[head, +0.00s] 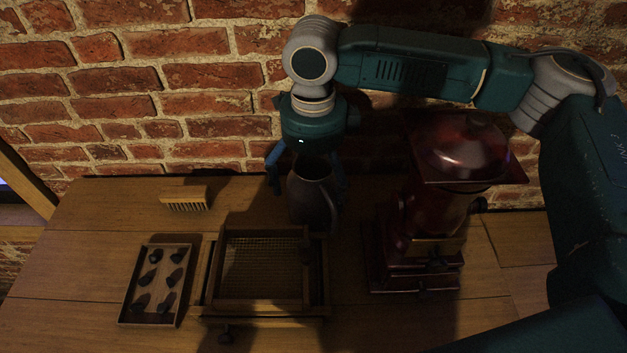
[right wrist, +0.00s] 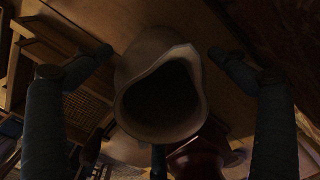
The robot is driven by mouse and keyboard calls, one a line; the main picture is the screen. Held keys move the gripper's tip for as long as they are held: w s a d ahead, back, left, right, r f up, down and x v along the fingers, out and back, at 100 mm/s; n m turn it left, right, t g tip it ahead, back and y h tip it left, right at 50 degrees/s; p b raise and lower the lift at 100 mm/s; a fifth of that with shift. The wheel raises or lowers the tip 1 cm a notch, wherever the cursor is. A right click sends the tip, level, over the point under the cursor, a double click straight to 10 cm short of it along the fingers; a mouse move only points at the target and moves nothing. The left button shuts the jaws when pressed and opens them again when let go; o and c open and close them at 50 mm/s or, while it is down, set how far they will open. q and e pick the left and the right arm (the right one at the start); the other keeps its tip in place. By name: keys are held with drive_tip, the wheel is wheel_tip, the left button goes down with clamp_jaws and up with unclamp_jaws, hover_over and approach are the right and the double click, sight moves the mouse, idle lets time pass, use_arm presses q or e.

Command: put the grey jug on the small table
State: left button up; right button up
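The grey jug (head: 312,198) stands on the wooden table (head: 85,215), behind a wooden box with a mesh top. My right gripper (head: 307,172) points down over the jug from above, with a finger on each side. In the right wrist view, the jug (right wrist: 160,98) shows its open mouth between the two spread fingers of the gripper (right wrist: 160,53). There is a visible gap on both sides. The gripper is open. My left gripper is out of view. I cannot tell a separate small table in these views.
A dark red grinder (head: 425,225) stands right of the jug. The mesh-topped box (head: 262,310) is in front of it. A tray of several dark pieces (head: 130,295) and a brush (head: 185,198) lie left. A brick wall (head: 190,100) rises close behind.

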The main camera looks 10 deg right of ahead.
wheel_tip(320, 180, up, 12)
drive_tip(key=shift+r+b, duration=0.15)
drive_tip(key=shift+b, duration=0.3)
idle(0.5)
